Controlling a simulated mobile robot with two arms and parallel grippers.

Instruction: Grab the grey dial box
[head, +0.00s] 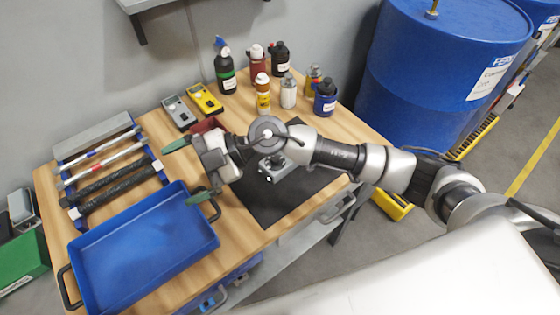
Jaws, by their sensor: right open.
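A small grey box with a dark round knob (278,168) sits on the black mat (270,208), partly hidden by my right arm. A grey handheld meter (178,113) lies farther back on the wooden table, beside a yellow one (206,99). My right gripper (188,169) is open, its green-tipped fingers spread and pointing left. Nothing shows between them. It is over the table, left of the knobbed box and in front of the grey meter. My left gripper is not in view.
A blue tray (143,246) and a rack of bars (108,165) fill the table's left side. Several bottles, including a black one (224,72), stand at the back. A red object (205,125) is partly hidden behind my gripper. Blue drums (436,62) stand beyond the right edge.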

